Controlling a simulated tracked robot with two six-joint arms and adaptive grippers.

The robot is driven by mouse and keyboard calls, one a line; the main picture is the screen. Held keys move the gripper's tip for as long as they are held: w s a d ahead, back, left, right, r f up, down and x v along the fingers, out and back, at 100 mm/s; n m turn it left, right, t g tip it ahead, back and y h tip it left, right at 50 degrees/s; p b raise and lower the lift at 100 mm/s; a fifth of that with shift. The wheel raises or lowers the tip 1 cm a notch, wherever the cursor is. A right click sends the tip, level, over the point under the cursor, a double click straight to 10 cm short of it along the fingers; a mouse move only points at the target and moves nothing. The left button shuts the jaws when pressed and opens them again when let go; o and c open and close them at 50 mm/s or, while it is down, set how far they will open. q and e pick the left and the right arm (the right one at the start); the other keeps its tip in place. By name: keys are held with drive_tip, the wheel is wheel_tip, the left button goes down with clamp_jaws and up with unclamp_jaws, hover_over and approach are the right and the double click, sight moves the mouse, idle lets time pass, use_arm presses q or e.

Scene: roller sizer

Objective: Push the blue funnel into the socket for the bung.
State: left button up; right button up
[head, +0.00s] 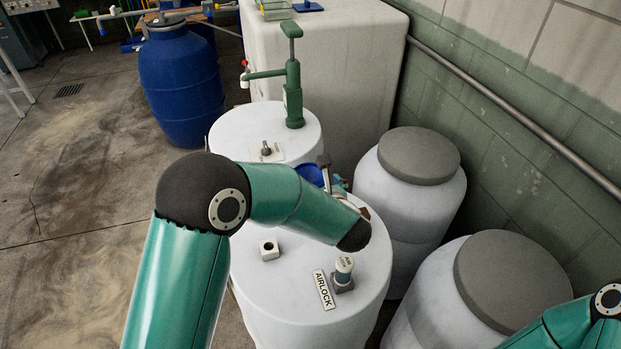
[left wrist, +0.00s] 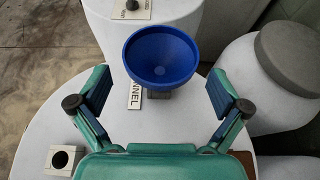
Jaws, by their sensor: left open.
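The blue funnel (left wrist: 161,57) stands upright, wide mouth up, on a grey block beside a label ending in "NNEL". In the head view only part of the funnel (head: 309,174) shows behind my left arm. My left gripper (left wrist: 158,93) is open, with one finger on each side of the funnel's near part and a gap to it on both sides. In the head view this gripper (head: 330,177) is partly hidden by its own arm. A white square block with an empty dark hole (head: 269,249) sits on the same barrel top; it also shows in the left wrist view (left wrist: 62,160). No label for the bung is readable.
An airlock (head: 343,272) stands in a grey block at the front of the white barrel (head: 300,300), beside its label. Another white barrel behind carries a green pump (head: 292,90) and a plate with a knob (head: 266,150). Grey-lidded barrels (head: 418,157) stand right, before the wall.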

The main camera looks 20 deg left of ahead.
sight(311, 179)
use_arm(q)
drive_tip(key=shift+w+a+f+p, duration=0.1)
drive_tip(key=shift+w+a+p, duration=0.15)
drive_tip(key=shift+w+p, duration=0.1)
drive_tip(key=p+x, duration=0.1)
drive_tip(key=x, duration=0.2)
drive_tip(key=shift+w+a+f+p, duration=0.1)
drive_tip(key=shift+w+p, duration=0.15)
drive_tip(key=shift+p, duration=0.15)
drive_tip(key=shift+w+a+f, duration=0.2)
drive_tip(key=shift+w+f, duration=0.05)
drive_tip(key=shift+w, duration=0.1)
drive_tip(key=c, duration=0.8)
